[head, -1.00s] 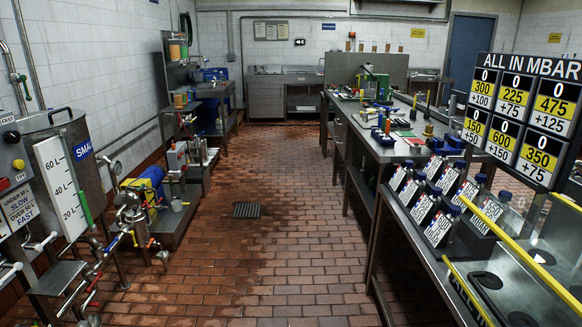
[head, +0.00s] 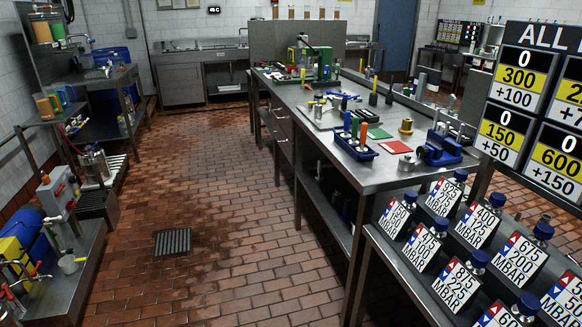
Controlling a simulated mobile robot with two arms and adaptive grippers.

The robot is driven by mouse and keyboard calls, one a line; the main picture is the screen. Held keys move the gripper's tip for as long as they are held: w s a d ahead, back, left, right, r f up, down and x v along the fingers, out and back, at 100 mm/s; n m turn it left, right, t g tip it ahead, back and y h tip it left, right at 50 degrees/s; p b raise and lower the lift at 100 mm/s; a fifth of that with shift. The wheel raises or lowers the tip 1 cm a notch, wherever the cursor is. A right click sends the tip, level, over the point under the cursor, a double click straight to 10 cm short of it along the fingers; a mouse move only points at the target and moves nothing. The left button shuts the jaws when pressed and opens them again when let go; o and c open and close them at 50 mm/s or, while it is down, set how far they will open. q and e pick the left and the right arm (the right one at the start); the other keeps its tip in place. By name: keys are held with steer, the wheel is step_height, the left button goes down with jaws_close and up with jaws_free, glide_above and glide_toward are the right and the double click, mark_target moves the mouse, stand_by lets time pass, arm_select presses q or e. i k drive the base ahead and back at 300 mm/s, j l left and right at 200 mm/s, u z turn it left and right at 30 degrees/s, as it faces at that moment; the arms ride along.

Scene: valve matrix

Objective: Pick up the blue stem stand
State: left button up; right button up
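A small blue stand (head: 358,152) sits on the near part of the long metal bench in the middle right of the head view. Several upright pieces stand in it, with blue, dark green and orange tops. I take it to be the blue stem stand. Its whole near side shows and nothing blocks it. Neither of my grippers is in view.
The metal bench (head: 385,180) also carries a blue vise (head: 442,148), a red mat (head: 394,147) and a brass part (head: 406,127). The brick floor (head: 230,215) left of the bench is clear, with a drain grate (head: 173,242).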

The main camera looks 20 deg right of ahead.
mark_target(344, 216)
steer(key=i+u, duration=0.1)
steer(key=i, duration=0.65)
steer(key=i+u, duration=0.1)
steer(key=i, duration=0.65)
steer(key=i+l+u, duration=0.1)
steer(key=i, duration=0.7)
steer(key=i+z, duration=0.25)
steer(key=z, duration=0.25)
steer(key=i+j+z, duration=0.1)
steer(key=i+z, duration=0.15)
steer(key=z, duration=0.25)
steer(key=i+j+z, duration=0.2)
steer(key=z, duration=0.25)
